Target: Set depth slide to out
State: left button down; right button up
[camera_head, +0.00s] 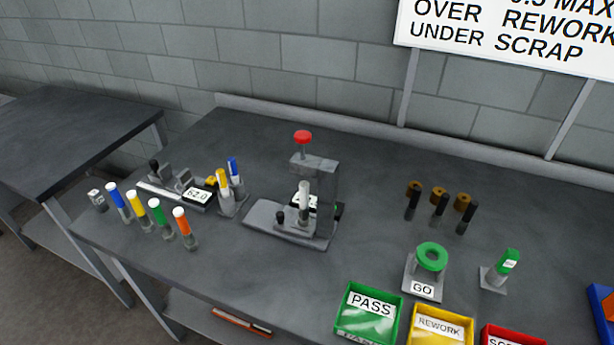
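A grey press-like crimper (319,185) stands mid-table, with a red-topped knob (303,137) above its frame. A white-topped cylinder (304,200) stands upright at its base. A small dark knob (281,217) shows at the front left of that base; I cannot tell for sure whether it is the depth slide or which position it is in. To the left, a grey measuring device with a rail has a display reading 62.0 (198,195) and a black knob (154,165). Neither of my grippers is in view.
Several coloured-cap tubes (161,220) stand at the left edge. Yellow and blue pieces (229,178) stand beside the crimper. A GO gauge (430,258), PASS tray (368,313), REWORK tray (440,325) and red tray (508,337) are at right. Bare table (375,160) lies behind.

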aim_at(287, 221)
jog(key=i+j, duration=0.2)
jog(key=j, duration=0.2)
jog(key=i+j+z, duration=0.25)
jog(key=j, duration=0.25)
jog(key=j+z, duration=0.25)
jog(key=j, duration=0.25)
jog(key=i+j+z, duration=0.1)
jog(key=j+z, duration=0.15)
jog(key=j, duration=0.3)
jog(key=z, duration=0.5)
